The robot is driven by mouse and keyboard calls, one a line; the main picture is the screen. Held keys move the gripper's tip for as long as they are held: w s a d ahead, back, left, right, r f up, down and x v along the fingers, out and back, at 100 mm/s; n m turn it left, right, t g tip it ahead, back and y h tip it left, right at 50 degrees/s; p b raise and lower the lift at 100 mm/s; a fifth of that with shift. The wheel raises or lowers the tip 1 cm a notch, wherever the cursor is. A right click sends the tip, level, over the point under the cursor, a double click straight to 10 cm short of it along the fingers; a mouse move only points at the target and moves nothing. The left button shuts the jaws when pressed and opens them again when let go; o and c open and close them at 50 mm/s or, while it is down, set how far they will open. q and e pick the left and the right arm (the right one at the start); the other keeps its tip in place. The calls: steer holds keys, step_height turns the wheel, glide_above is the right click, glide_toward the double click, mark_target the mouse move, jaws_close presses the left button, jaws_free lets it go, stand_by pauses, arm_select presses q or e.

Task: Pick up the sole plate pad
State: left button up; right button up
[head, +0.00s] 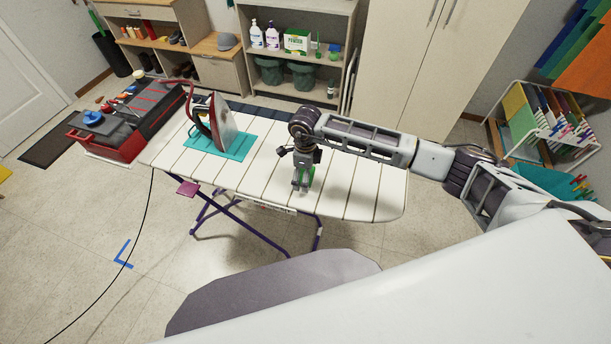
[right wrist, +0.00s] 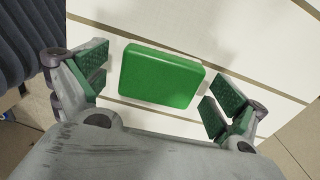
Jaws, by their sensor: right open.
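The sole plate pad appears to be the green rounded block (right wrist: 162,76) lying flat on the white board in the right wrist view. In the head view a bit of green (head: 311,177) shows beside my right gripper (head: 302,184), which partly hides it. My right gripper (right wrist: 156,86) is open, with one finger on each side of the green block and a gap to each. The fingers point down at the board. My left gripper is not in view.
The ironing board (head: 358,191) is striped white. A red and grey iron (head: 222,122) stands on a teal mat (head: 240,148) at its left. A red toolbox (head: 125,130) is beyond the left end. Shelves (head: 300,50) stand behind. The board's right part is clear.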

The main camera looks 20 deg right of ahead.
steer(key=c, duration=0.9)
steer(key=shift+r, duration=0.15)
steer(key=shift+r+b, duration=0.95)
steer(key=shift+r, duration=3.9)
